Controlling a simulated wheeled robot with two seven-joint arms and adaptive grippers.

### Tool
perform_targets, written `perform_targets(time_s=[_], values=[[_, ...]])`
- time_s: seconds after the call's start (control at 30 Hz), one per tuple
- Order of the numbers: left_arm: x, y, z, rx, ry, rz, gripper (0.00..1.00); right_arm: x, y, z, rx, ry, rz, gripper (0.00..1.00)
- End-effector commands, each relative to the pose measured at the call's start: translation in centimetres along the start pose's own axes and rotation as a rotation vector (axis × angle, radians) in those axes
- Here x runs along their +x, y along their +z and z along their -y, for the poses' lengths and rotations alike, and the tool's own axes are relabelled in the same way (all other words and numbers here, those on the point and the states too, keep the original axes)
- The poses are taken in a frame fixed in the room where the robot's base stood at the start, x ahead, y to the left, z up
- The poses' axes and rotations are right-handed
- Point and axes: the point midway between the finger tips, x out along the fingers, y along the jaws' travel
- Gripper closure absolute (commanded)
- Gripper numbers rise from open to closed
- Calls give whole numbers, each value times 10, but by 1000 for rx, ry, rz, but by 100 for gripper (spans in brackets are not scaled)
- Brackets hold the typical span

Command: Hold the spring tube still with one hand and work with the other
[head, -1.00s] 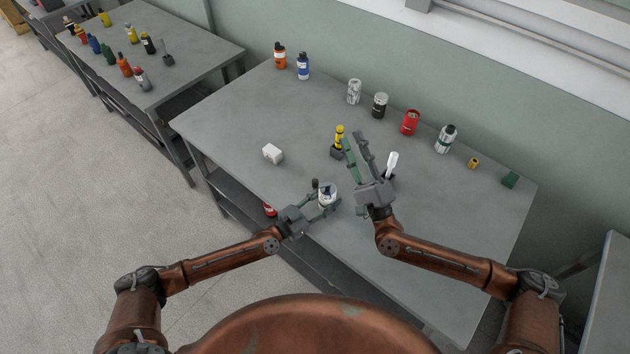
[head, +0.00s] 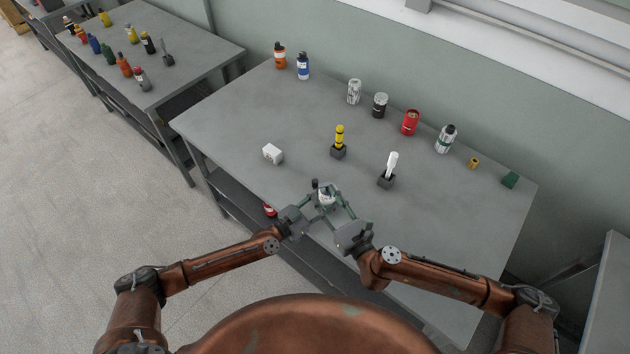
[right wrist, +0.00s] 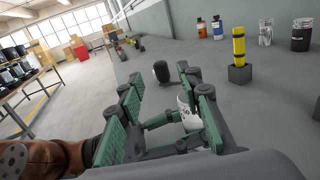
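A short white tube with dark markings (head: 327,196), which I take for the spring tube, stands near the table's front edge. My left gripper (head: 318,202) has its fingers on both sides of it and appears closed on it. My right gripper (head: 338,205) is close in from the right, fingers spread, with the tube near its fingertips; contact cannot be made out. In the right wrist view the white tube (right wrist: 186,113) is partly hidden behind a finger. A yellow cylinder (head: 340,134) stands in a dark block, and a white-handled tool (head: 391,163) in another dark holder.
A small dark-topped object (right wrist: 161,71) is close by the tube. Cans and bottles, including a red can (head: 411,122), line the back edge. A red item (head: 270,210) shows below the front edge. The right tabletop is mostly clear.

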Motion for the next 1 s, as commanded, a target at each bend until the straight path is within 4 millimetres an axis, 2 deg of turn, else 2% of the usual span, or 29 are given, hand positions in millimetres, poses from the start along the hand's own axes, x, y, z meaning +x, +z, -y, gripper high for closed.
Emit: perform_targets(time_s=[0.03, 0.2, 0.4, 0.77, 1.0], values=[[0, 0, 0, 0, 0, 0, 89, 12, 2, 0, -2, 1, 4, 67], [0, 0, 0, 0, -1, 0, 89, 42, 1, -1, -2, 1, 2, 67], [0, 0, 0, 0, 0, 0, 89, 63, 1, 0, -2, 1, 2, 67], [0, 0, 0, 0, 0, 0, 89, 68, 0, 0, -2, 0, 1, 67], [0, 0, 0, 0, 0, 0, 89, 68, 0, 0, -2, -1, 1, 82]])
